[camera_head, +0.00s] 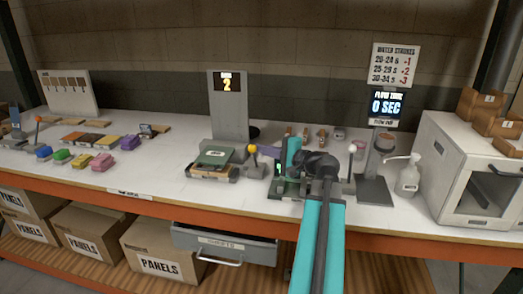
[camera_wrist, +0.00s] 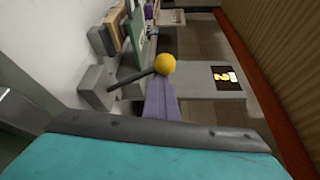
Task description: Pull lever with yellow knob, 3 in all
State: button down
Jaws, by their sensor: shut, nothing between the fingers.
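The lever with the yellow knob (camera_head: 252,150) stands on a grey base near the middle of the bench, right of a grey press-like block. In the wrist view the yellow knob (camera_wrist: 166,64) sits at the end of a dark rod rising from its grey base (camera_wrist: 97,88). My gripper (camera_wrist: 159,88) is shut and empty, its purplish-grey fingers right by the knob; I cannot tell whether they touch it. In the head view my gripper (camera_head: 269,151) is just right of the knob, partly hidden by my wrist. The grey counter post (camera_head: 229,118) behind shows a yellow 2.
A white-knobbed lever (camera_head: 351,150) stands to the right, and an orange-knobbed lever (camera_head: 38,119) at the far left. A soap-style pump bottle (camera_head: 409,175) and a white cabinet (camera_head: 455,165) are at the right. Coloured blocks (camera_head: 103,162) lie left. The bench front is mostly clear.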

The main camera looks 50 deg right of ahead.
jog(key=shift+s+a+f, duration=0.1)
jog(key=shift+s+f, duration=0.05)
jog(key=w+d, duration=0.2)
jog(key=d, duration=0.2)
jog(key=s+d+b, duration=0.1)
jog(key=s, duration=0.9)
jog(key=shift+b, duration=0.35)
dwell(2.4)
